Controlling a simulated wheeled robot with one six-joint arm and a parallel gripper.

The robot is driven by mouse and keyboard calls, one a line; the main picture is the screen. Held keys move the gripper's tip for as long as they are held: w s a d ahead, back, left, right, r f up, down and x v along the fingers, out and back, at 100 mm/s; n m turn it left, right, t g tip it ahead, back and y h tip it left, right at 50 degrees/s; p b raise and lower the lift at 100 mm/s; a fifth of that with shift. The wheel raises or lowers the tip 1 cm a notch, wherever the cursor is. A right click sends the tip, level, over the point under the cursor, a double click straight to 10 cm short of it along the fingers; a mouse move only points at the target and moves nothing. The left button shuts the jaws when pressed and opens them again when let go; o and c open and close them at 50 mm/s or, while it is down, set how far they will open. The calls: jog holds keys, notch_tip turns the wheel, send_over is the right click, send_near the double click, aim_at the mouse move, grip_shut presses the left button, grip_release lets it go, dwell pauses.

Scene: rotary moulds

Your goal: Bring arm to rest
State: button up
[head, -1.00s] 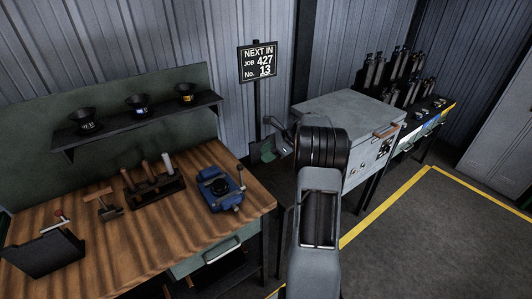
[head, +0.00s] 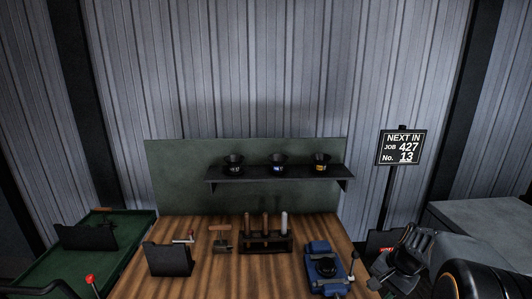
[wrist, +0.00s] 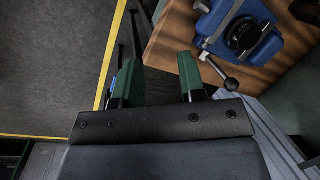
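My gripper (head: 402,258) is at the lower right of the head view, just right of the workbench and in front of the foot of the sign. My arm enters from the lower right corner. In the wrist view my gripper (wrist: 157,72) shows two green fingers spread apart with nothing between them. A blue vise (wrist: 240,28) with a grey lever handle is just beyond and to the right of the fingers. The vise (head: 323,267) also shows on the bench's right side in the head view.
The wooden bench (head: 225,270) carries a tool rack (head: 265,243) and a black holder (head: 170,259). Several black cups stand on a shelf (head: 280,174). A sign (head: 401,147) reads "NEXT IN JOB 427 No. 13". A green cart (head: 40,268) is left; a grey cabinet (head: 475,222) is right.

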jog(key=s+a+r+n+t+h, duration=0.1)
jog(key=s+a+r+n, duration=0.3)
jog(key=a, duration=0.3)
jog(key=s+a+r+n+t+h, duration=0.1)
jog(key=s+a+r+n+t, duration=0.1)
jog(key=s+a+r+n, duration=0.2)
jog(key=shift+s+a+n+t+h, duration=0.35)
jog(key=shift+s+a+n, duration=0.65)
jog(key=shift+s+a, duration=0.6)
